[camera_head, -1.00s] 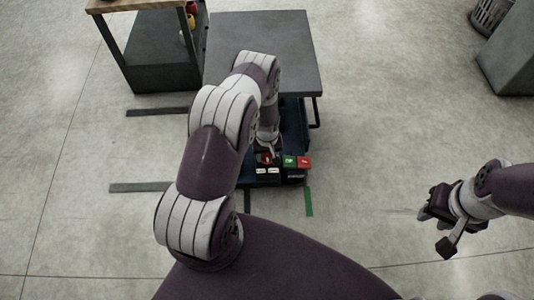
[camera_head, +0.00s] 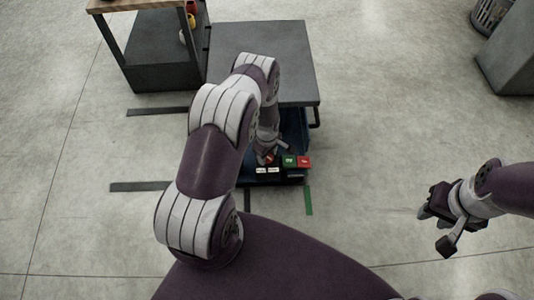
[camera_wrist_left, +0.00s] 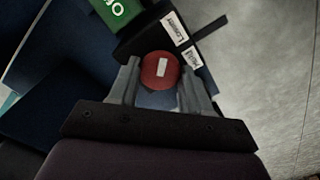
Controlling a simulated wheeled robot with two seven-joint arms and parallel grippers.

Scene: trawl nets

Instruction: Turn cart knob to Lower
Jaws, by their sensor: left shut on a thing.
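The cart (camera_head: 265,60) has a dark flat top and a control panel at its near end. My left gripper (camera_head: 268,157) is at this panel and mostly covers the knob in the head view. In the left wrist view the round red knob (camera_wrist_left: 160,70) with a white mark sits between the fingers of my left gripper (camera_wrist_left: 158,88), which is shut on it. The white mark stands near upright in that view, and a white "Lower" label (camera_wrist_left: 175,28) lies above it. A second white label (camera_wrist_left: 192,58) is beside it. My right gripper (camera_head: 436,230) is open and empty over the floor.
A green "GO" block (camera_wrist_left: 115,8) and a red block (camera_head: 304,161) are on the panel near the knob. A shelf (camera_head: 165,60) stands left of the cart. A grey bin (camera_head: 512,60) is at the far right. Open floor lies between the cart and my right arm.

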